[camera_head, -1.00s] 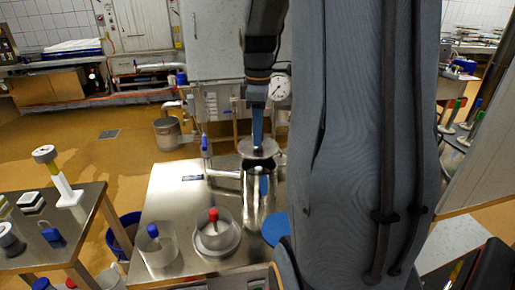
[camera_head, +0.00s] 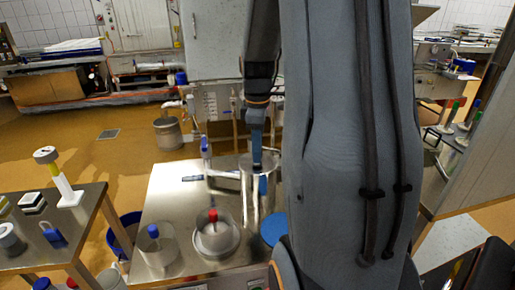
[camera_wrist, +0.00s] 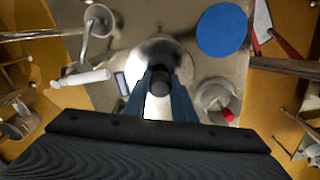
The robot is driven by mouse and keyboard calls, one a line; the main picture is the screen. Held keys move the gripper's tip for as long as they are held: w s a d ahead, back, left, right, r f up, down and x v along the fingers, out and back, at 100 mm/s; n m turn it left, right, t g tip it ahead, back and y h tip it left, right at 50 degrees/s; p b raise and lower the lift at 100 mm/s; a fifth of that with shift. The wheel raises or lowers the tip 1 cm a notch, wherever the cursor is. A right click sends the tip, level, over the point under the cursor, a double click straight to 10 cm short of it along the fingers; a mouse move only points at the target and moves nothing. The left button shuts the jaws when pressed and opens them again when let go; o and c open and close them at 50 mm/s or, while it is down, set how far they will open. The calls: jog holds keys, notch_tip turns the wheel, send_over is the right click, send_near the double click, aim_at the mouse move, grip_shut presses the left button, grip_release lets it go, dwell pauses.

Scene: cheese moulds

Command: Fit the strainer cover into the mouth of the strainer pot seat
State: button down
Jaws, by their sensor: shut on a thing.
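The strainer pot (camera_head: 250,205) is a tall shiny metal cylinder standing upright on the steel table. My gripper (camera_head: 257,150) reaches straight down over its mouth with blue fingers. In the wrist view my gripper (camera_wrist: 160,84) is shut on the dark knob of the strainer cover (camera_wrist: 168,50), a round metal disc. In the head view the cover (camera_head: 267,160) is at the level of the pot's mouth and no gap shows between them. Whether it is fully down inside the rim cannot be told. The pot's inside is hidden.
A blue disc (camera_head: 273,229) lies right of the pot. A bowl with a red knob (camera_head: 215,236) and a clear container with a blue knob (camera_head: 155,245) stand at the front. A blue-handled pipe (camera_head: 205,150) is behind left.

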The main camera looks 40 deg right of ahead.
jog(key=c, duration=1.5)
grip_release()
notch_tip(320, 180, up, 13)
jog(key=shift+f+b, duration=0.15)
jog(key=shift+b, duration=0.95)
